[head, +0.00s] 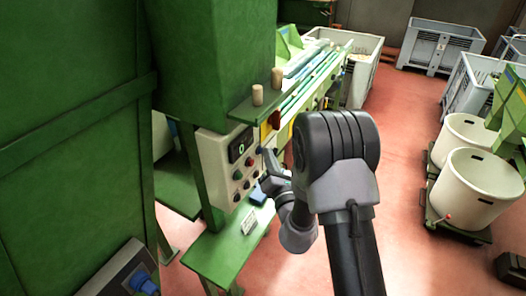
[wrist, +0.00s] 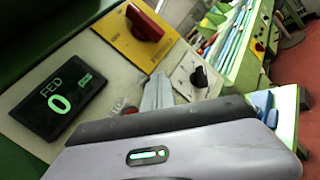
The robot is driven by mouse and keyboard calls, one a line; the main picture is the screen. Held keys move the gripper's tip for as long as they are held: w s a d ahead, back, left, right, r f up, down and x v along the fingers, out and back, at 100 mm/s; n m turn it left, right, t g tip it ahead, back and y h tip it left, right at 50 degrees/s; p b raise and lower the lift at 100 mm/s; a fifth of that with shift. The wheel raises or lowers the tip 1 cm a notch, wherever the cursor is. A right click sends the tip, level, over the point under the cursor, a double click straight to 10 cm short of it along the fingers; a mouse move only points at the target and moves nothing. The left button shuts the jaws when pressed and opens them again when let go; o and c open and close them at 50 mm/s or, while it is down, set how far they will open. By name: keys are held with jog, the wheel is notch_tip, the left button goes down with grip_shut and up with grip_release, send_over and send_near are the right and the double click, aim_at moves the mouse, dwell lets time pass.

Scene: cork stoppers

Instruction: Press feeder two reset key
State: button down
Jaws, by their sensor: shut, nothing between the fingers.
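The pale control panel (head: 214,160) is fixed on the green machine, with a dark display (head: 240,145) reading 0 and several small red, green and dark buttons (head: 238,175) below it. I cannot tell which one is the feeder two reset key. In the wrist view the display (wrist: 60,103) reads FED 0. My gripper (head: 265,153) is shut and empty, close to the panel's right side. Its grey fingers (wrist: 157,92) point at the panel in the wrist view; contact cannot be told. My wrist housing hides the lower panel there.
A red rotary switch (wrist: 145,24) on a yellow plate and a black knob (wrist: 199,76) on a white plate sit beside the fingers. Two cork stoppers (head: 257,95) stand on a green shelf (head: 246,111) above the panel. White tubs (head: 480,178) stand at right; red floor between is clear.

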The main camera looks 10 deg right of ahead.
jog(key=shift+d, duration=0.1)
jog(key=shift+s+d+b, duration=0.35)
jog(key=shift+s+d, duration=0.15)
jog(key=shift+d, duration=0.05)
jog(key=s+d+b, duration=0.1)
jog(key=d, duration=0.1)
jog(key=s+d, duration=0.2)
jog(key=shift+b, duration=0.4)
dwell(0.7)
